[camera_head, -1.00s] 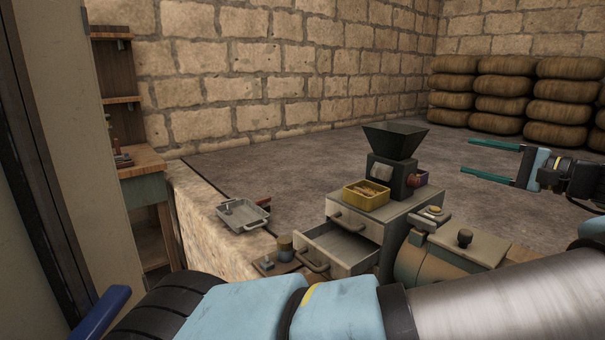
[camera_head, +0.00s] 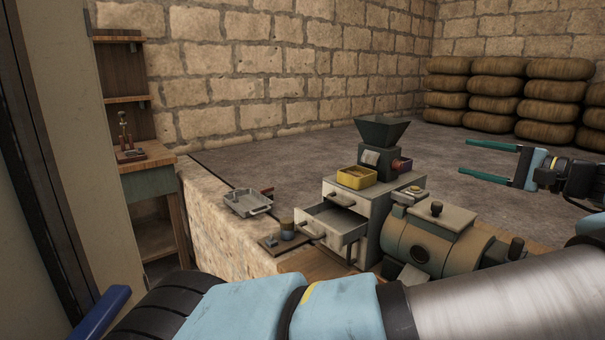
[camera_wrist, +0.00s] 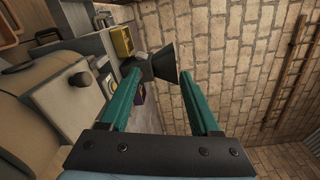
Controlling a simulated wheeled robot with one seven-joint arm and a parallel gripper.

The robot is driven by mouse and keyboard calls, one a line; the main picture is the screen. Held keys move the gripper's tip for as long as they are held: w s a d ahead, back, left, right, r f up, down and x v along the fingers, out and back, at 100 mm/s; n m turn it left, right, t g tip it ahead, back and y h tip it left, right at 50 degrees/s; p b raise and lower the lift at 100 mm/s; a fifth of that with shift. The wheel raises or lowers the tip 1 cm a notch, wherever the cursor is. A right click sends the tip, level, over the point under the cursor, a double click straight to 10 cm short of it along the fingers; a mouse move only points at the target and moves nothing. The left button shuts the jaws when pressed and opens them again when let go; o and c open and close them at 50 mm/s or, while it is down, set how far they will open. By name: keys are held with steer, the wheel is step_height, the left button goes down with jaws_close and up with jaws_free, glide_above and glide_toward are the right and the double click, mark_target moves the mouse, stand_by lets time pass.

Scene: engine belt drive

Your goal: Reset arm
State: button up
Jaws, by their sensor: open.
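My gripper (camera_head: 490,162) is at the right of the head view, with its two green fingers spread apart and nothing between them. It is held in the air over the floor, to the right of the hopper machine. In the wrist view my gripper (camera_wrist: 157,78) is also open and empty. The dark hopper (camera_wrist: 165,62) shows beyond the fingertips, apart from them as far as I can tell.
A cabinet with an open drawer (camera_head: 335,222) bears a yellow bin (camera_head: 357,178) and the hopper machine (camera_head: 382,132). A green cylindrical machine (camera_head: 430,240) stands in front. A metal tray (camera_head: 247,203) lies on the stone ledge. Stacked sacks (camera_head: 497,92) line the back wall.

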steer(key=w+a+f+n+g+h, duration=0.1)
steer(key=w+a+f+g, duration=0.3)
steer(key=a, duration=0.5)
steer(key=w+a+f+n+g+h, duration=0.1)
steer(key=w+a+f+n+g, duration=0.15)
steer(key=a+f, duration=0.45)
steer(key=w+a+f+n+g, duration=0.1)
steer(key=w+a+f+g, duration=0.25)
steer(key=a, duration=0.75)
steer(key=s+a+f+n+g+h, duration=0.3)
steer(key=s+a+h, duration=0.25)
steer(key=a, duration=0.45)
steer(key=s+a+r+n+t+h, duration=0.25)
steer(key=s+a+n+h, duration=0.35)
steer(key=s, duration=0.5)
step_height(320, 180, down, 7)
steer(key=s+m+g+y+b, duration=0.1)
steer(key=y+b, duration=0.1)
steer(key=b, duration=0.4)
steer(key=shift+s, duration=0.35)
